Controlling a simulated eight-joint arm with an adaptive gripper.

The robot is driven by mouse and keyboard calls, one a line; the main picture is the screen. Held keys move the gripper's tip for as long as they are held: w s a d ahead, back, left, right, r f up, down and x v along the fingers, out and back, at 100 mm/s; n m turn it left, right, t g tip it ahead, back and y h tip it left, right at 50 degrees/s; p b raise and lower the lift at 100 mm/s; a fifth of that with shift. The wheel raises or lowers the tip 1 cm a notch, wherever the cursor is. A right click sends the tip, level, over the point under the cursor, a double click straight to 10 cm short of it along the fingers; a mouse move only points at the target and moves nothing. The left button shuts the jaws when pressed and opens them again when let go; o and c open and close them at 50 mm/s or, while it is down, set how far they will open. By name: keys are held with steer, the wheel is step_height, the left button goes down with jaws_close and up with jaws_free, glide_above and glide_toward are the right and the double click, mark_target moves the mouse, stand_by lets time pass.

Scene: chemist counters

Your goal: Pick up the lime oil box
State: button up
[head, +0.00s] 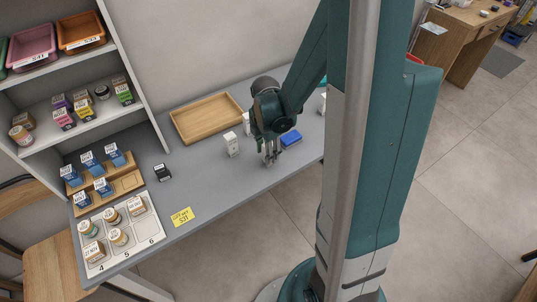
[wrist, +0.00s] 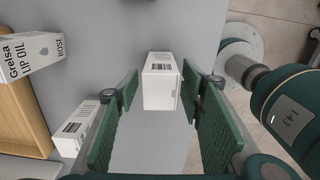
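My gripper (wrist: 160,105) is open, with one green-padded finger on each side. A white box (wrist: 162,82) with a barcode-like label shows between the fingertips in the wrist view. A gap shows on its left; on its right it lies close to the finger, and I cannot tell whether they touch. Its product name is not readable, so I cannot tell whether it is the lime oil box. In the head view my gripper (head: 270,157) is low over the grey counter and hides what is behind it. Another box (wrist: 32,56) reads "Greisa LIP OIL ROSE".
Another white box (wrist: 76,130) stands outside the left finger. The head view shows a white box (head: 232,145), a blue item (head: 291,138) right of my gripper, a wooden tray (head: 178,129) behind, and a yellow label (head: 182,217) in front. The counter's middle front is clear.

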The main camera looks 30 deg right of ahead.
steer(key=shift+f+b, duration=0.3)
steer(key=shift+f, duration=1.25)
steer(key=shift+c, duration=0.5)
steer(key=c, duration=1)
steer(key=shift+o, duration=0.2)
steer(key=shift+r, duration=0.2)
steer(key=shift+r+p, duration=1)
steer(key=shift+r, duration=3.85)
